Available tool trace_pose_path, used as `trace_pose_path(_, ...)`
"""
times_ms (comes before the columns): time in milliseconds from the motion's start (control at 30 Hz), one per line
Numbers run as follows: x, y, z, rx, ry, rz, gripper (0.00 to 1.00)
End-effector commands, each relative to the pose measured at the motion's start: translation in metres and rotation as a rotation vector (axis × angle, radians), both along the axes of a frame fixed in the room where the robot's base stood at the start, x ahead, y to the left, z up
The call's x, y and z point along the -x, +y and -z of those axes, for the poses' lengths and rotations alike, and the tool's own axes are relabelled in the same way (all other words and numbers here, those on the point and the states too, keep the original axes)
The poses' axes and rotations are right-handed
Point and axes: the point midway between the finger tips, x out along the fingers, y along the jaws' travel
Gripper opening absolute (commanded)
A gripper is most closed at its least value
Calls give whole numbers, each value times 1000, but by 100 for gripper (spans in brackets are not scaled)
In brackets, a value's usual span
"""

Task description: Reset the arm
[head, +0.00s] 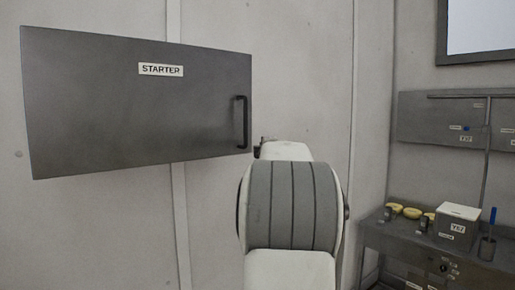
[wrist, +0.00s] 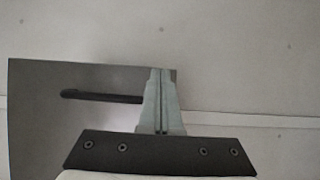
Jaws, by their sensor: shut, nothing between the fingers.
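My gripper (wrist: 158,72) shows in the wrist view with its two fingers together, shut and empty. Behind it in that view is the grey wall cabinet door with its dark bar handle (wrist: 100,97), left of the fingers. In the head view my arm rises in the middle and mostly hides the gripper, whose end shows near the lower right corner of the cabinet. The cabinet (head: 100,110) is dark grey, labelled STARTER, with a black vertical handle (head: 241,122) at its right side. Its door looks closed. I cannot tell whether the gripper touches it.
At the right stands a dark bench (head: 400,243) with a white box (head: 458,221), yellow items (head: 412,213) and a blue-topped item in a holder (head: 490,238). A grey panel (head: 425,118) hangs above it. The pale wall right of the cabinet is bare.

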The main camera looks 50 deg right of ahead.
Motion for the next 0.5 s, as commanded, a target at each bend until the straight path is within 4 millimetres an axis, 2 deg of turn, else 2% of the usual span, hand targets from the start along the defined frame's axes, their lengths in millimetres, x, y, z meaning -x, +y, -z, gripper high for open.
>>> trace_pose_path(33,13,3,-1,2,1,3,0)
trace_pose_path(200,47,10,0,1,1,2,0)
trace_pose_path(333,64,14,0,-1,1,1,0)
trace_pose_path(500,73,16,1,-1,2,1,0)
